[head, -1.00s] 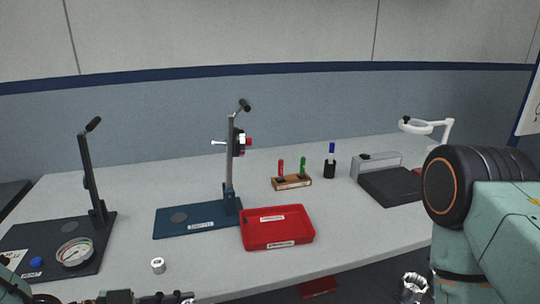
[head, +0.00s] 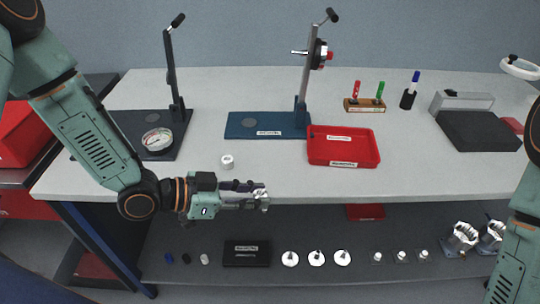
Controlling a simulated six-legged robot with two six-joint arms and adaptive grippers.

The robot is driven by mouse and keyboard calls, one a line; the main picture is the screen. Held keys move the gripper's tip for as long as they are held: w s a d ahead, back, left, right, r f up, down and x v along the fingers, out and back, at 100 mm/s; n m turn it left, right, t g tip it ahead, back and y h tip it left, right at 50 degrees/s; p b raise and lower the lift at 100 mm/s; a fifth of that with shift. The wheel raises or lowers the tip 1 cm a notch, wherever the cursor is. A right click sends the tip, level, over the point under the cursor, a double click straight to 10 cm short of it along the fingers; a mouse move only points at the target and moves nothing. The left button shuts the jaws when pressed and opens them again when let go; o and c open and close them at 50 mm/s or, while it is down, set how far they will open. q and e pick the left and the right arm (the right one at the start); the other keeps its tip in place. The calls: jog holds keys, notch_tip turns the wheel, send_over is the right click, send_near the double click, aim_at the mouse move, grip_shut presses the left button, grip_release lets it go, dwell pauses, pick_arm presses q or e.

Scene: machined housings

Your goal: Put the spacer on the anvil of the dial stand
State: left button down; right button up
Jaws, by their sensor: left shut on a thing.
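My left gripper (head: 264,197) is shut on a small grey metal piece at its fingertips, which I take for the spacer (head: 265,206); the fingers partly hide it. The gripper is in front of the table's near edge, low and right of a small white ring-like cylinder (head: 227,161) on the table. A blue stand (head: 268,125) has an upright post with a dial (head: 318,54) seen nearly edge-on. Its round grey anvil (head: 250,122) is bare and lies behind the gripper. My right gripper is out of view; only part of that arm shows at the right.
A red tray (head: 343,162) is right of the blue stand. A marker rack (head: 364,106) and pen cup (head: 407,99) stand behind. The shelf below holds several small parts and a black case (head: 246,252).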

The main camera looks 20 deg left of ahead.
pick_arm(q)
jog(key=w+r+n+t+y, duration=0.1)
jog(key=w, duration=0.1)
jog(key=w+d+r+n+t+y+p, duration=0.1)
jog(key=w+n, duration=0.1)
jog(key=w, duration=0.1)
jog(key=w+r+n+t+y+p, duration=0.1)
jog(key=w+t, duration=0.1)
jog(key=w, duration=0.1)
jog(key=shift+w+d+n+y, duration=0.2)
jog(key=shift+d+n+y, duration=0.1)
jog(key=shift+d+y, duration=0.1)
jog(key=w+a+r+n+t+y, duration=0.1)
jog(key=w+a+r+n+y, duration=0.2)
jog(key=w, duration=0.1)
jog(key=shift+w+a+r+t+y, duration=0.15)
jog(key=shift+a+r+t+y, duration=0.05)
jog(key=shift+r+t+y, duration=0.1)
jog(key=shift+f, duration=0.1)
send_over(264, 170)
notch_tip(264, 170, down, 5)
jog(key=shift+f+b, duration=0.1)
jog(key=shift+b, duration=0.25)
notch_tip(264, 170, down, 3)
jog(key=shift+f, duration=0.65)
jog(key=shift+f+b, duration=0.25)
jog(key=shift+b, duration=0.05)
